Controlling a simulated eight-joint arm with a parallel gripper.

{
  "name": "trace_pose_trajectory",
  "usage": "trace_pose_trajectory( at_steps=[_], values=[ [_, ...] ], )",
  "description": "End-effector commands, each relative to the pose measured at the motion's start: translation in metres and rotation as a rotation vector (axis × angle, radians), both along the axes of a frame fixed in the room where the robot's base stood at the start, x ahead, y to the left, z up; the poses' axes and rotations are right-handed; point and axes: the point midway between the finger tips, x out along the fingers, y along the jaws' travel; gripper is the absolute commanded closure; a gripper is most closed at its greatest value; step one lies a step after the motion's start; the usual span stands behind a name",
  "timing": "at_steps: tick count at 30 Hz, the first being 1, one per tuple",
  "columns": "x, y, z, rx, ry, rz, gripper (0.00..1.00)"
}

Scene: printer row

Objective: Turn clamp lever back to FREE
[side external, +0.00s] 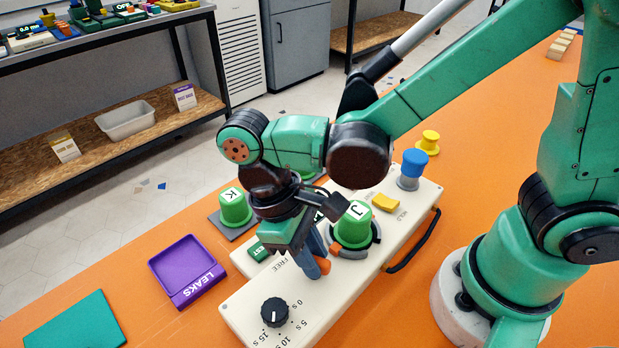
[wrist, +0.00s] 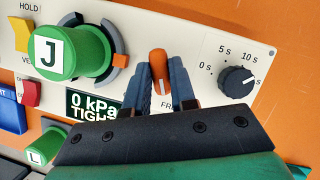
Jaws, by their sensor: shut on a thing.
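The clamp lever (wrist: 158,62) has an orange grip that stands between my fingers in the wrist view, just beside the partly covered FREE label (wrist: 166,105). In the side view a bit of the orange grip (side external: 325,266) shows by my fingertips. My gripper (wrist: 163,82) is shut on it; it also shows in the side view (side external: 316,268), low over the cream panel (side external: 248,296). The green cap J (wrist: 75,52) sits in the grey clamp ring (wrist: 122,47), left of the lever in the wrist view. The display (wrist: 93,104) reads 0 kPa TIGHT.
A black timer dial (wrist: 236,81) is close to the lever. A yellow switch (side external: 385,202), a blue-topped post (side external: 413,165) and a black handle (side external: 415,243) are on the panel. The green cap K (side external: 235,206) and purple LEAKS tray (side external: 187,270) are beside it.

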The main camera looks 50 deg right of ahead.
Motion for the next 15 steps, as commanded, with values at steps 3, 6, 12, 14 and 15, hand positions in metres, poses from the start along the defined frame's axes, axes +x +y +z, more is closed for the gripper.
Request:
trace_pose_trajectory(
  at_steps=[3, 6, 12, 14, 15],
  values=[
    [0.0003, 0.0007, -0.0001, -0.001, -0.002, 0.098, 1.0],
    [0.0001, 0.0009, -0.0001, 0.0, -0.002, 0.173, 1.0],
    [-0.0001, 0.0013, -0.0001, 0.0, -0.003, 0.289, 1.0],
    [0.0, 0.0013, -0.0001, 0.0, -0.003, 0.314, 1.0],
    [-0.0001, 0.0013, -0.0001, 0.0, -0.003, 0.328, 1.0]
  ],
)
